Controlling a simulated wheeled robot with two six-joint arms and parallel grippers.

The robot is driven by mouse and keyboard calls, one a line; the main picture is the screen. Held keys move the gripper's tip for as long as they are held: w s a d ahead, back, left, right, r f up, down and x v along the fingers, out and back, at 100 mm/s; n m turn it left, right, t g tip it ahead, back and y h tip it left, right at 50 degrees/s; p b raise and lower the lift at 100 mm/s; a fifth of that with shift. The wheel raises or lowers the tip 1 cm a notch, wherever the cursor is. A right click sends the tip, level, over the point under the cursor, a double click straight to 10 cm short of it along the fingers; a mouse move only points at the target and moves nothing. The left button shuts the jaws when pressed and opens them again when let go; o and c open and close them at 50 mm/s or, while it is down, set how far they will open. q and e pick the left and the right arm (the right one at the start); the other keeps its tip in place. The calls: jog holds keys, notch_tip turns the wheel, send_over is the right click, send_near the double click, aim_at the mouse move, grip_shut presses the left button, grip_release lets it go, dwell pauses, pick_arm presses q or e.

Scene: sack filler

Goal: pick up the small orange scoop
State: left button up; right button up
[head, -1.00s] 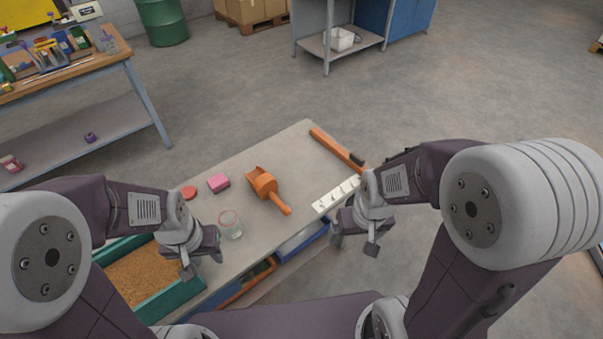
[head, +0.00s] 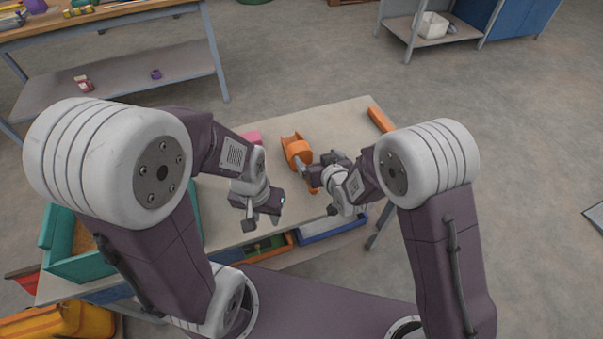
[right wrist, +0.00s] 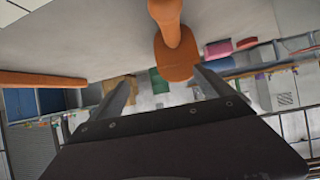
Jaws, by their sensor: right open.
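My left gripper (head: 263,221) is open and empty over the table's near side, left of the scoop.
A pink block (head: 251,138) lies left of the scoop, partly behind my left arm. An orange bar (head: 380,119) lies at the table's right edge. A teal bin (head: 75,262) stands at the left end. A workbench (head: 130,92) stands behind, with clear floor between.

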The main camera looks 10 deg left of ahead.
aim_at(294, 152)
pick_arm(q)
jog(key=shift+a+f, duration=0.1)
jog(key=shift+f, duration=0.75)
pick_arm(e)
jog(key=shift+n+y, duration=0.3)
jog(key=shift+n, duration=0.1)
jog(key=a+f, duration=0.1)
jog(key=s+a+f, duration=0.1)
jog(key=f, duration=0.1)
jog(key=shift+s+a, duration=0.2)
jog(key=shift+a, duration=0.2)
pick_arm(q)
jog(key=shift+s+r, duration=0.1)
pick_arm(e)
jog(key=shift+s+a, duration=0.2)
jog(key=shift+a, duration=0.15)
pick_arm(q)
jog(key=shift+r, duration=0.1)
pick_arm(e)
jog(key=shift+w, duration=0.1)
pick_arm(q)
jog(key=shift+f+b, duration=0.4)
pick_arm(e)
jog(key=x, duration=0.9)
jog(key=shift+d, duration=0.25)
